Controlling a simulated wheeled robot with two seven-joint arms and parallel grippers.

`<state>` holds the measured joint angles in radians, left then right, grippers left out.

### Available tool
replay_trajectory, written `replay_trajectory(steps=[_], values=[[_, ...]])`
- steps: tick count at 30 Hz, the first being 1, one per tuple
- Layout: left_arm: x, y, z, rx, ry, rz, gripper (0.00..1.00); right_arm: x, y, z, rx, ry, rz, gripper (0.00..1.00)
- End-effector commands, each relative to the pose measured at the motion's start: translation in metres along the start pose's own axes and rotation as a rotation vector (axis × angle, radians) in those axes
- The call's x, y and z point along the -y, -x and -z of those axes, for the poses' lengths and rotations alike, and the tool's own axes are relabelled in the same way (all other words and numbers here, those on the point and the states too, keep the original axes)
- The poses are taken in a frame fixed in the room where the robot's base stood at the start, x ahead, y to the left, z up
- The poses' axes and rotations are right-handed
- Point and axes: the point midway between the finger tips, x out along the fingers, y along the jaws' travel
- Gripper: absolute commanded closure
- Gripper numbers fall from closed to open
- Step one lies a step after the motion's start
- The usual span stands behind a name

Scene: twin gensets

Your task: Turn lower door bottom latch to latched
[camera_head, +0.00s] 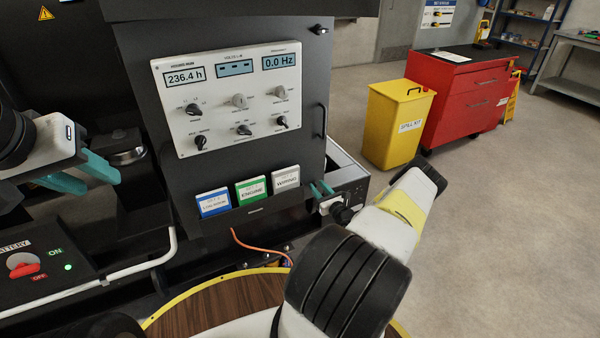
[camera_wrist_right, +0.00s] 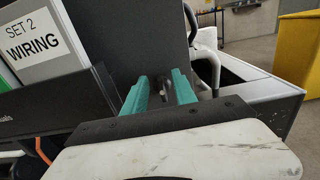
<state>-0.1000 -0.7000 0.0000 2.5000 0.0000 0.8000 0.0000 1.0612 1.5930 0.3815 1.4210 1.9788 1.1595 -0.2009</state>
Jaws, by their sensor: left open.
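The dark cabinet door (camera_head: 300,150) carries a white control panel and stands in front of me. Its black handle (camera_head: 323,120) is on its right edge. My right gripper (camera_head: 321,189) is at the door's lower right corner, beside the wiring binder. In the right wrist view my right gripper (camera_wrist_right: 160,92) has its teal fingers apart, with dark door surface showing between them. My left gripper (camera_head: 84,174) is open and empty at the left, away from the door.
Blue, green and white binders (camera_head: 250,190) sit in a door pocket. An open grey box (camera_head: 345,175) is right of the door. A battery switch panel (camera_head: 35,265) is at lower left. A yellow bin (camera_head: 395,125) and red cabinet (camera_head: 460,95) stand behind; the right floor is clear.

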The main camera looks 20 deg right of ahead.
Motion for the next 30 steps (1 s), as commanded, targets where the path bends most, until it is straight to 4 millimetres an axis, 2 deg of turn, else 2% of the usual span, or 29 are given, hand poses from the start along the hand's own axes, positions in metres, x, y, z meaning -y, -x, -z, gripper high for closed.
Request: replay_trajectory(steps=[7, 12, 30], values=[[0.0000, 0.0000, 0.0000, 0.000, 0.000, 0.000, 0.59, -0.0001, -0.0009, -0.0001, 0.000, 0.000, 0.000, 0.69], [0.0000, 0.0000, 0.0000, 0.000, 0.000, 0.000, 0.59, 0.0000, -0.0007, -0.0002, 0.000, 0.000, 0.000, 1.00], [0.0000, 0.0000, 0.0000, 0.000, 0.000, 0.000, 0.59, 0.0014, 0.0006, 0.0033, -0.008, -0.053, 0.002, 1.00]])
